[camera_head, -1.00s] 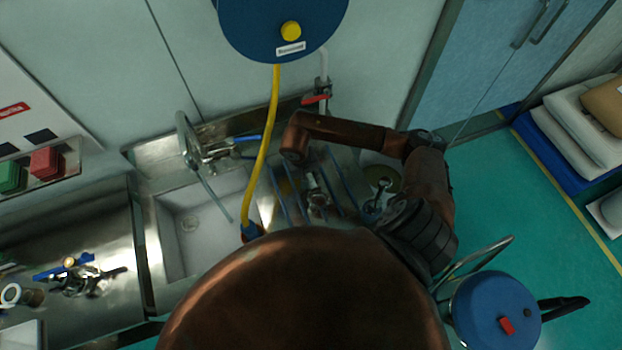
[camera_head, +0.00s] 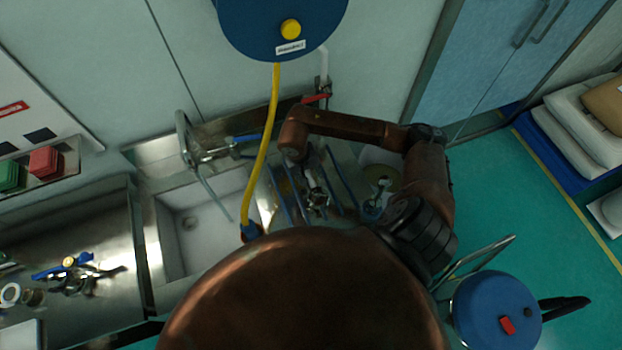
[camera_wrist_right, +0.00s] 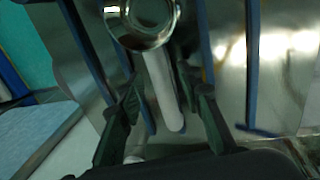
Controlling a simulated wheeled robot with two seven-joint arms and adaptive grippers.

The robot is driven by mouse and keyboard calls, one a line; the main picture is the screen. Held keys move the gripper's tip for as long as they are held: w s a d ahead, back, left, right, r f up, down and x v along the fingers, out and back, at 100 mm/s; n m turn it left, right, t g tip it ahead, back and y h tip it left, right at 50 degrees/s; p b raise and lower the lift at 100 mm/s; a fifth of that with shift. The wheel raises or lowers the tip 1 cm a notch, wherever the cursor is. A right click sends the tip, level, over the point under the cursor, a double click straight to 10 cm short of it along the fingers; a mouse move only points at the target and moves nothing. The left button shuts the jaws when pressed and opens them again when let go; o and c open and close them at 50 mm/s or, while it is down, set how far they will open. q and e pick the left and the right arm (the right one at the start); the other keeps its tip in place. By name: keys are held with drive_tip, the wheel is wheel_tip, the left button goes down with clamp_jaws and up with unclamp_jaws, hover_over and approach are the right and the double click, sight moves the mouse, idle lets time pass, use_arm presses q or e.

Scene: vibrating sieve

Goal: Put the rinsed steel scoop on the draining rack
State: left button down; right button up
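The steel scoop (camera_wrist_right: 142,22) shows at the top of the right wrist view, with its round shiny bowl and pale handle. In the head view the scoop (camera_head: 317,192) lies among the blue bars of the draining rack (camera_head: 342,178); the rack's bars also run past it in the right wrist view (camera_wrist_right: 252,65). My right gripper (camera_wrist_right: 165,98) has one dark finger on each side of the handle, with a visible gap on both sides. In the head view my right wrist hides most of that gripper. My left gripper is not in view.
A sink basin (camera_head: 195,235) with a tap (camera_head: 190,145) lies left of the rack. A yellow hose (camera_head: 267,140) hangs between them from a blue drum (camera_head: 283,25). A blue-lidded vessel (camera_head: 495,305) stands at the lower right. Green floor is open to the right.

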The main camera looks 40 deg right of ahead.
wheel_tip(320, 180, up, 10)
drive_tip(key=a+b, duration=0.1)
drive_tip(key=a, duration=0.1)
drive_tip(key=shift+w+b, duration=0.25)
drive_tip(key=shift+b, duration=0.15)
idle(0.9)
